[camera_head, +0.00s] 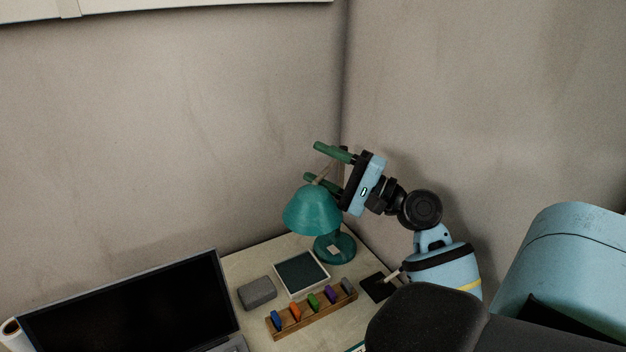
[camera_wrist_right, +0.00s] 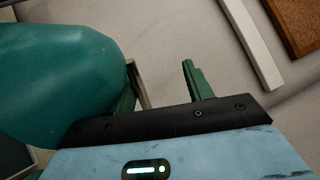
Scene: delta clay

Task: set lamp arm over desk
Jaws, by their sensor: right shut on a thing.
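The desk lamp has a teal shade (camera_head: 312,211) and a round teal base (camera_head: 346,250) standing on the desk (camera_head: 254,258) near the back corner. My right gripper (camera_head: 316,163), with green fingers, is shut on the lamp arm above the shade. In the right wrist view the shade (camera_wrist_right: 60,80) fills the left side, and the lamp arm (camera_wrist_right: 140,83) shows beside the left finger of my right gripper (camera_wrist_right: 160,78). The lower lamp arm is hidden behind the shade and gripper. My left gripper is not in view.
A laptop (camera_head: 130,310) stands at the left of the desk. A grey block (camera_head: 257,293), a framed dark panel (camera_head: 301,273), a wooden rack (camera_head: 310,318) with several coloured pieces and a black square (camera_head: 378,288) lie before the lamp. Walls close the back and right.

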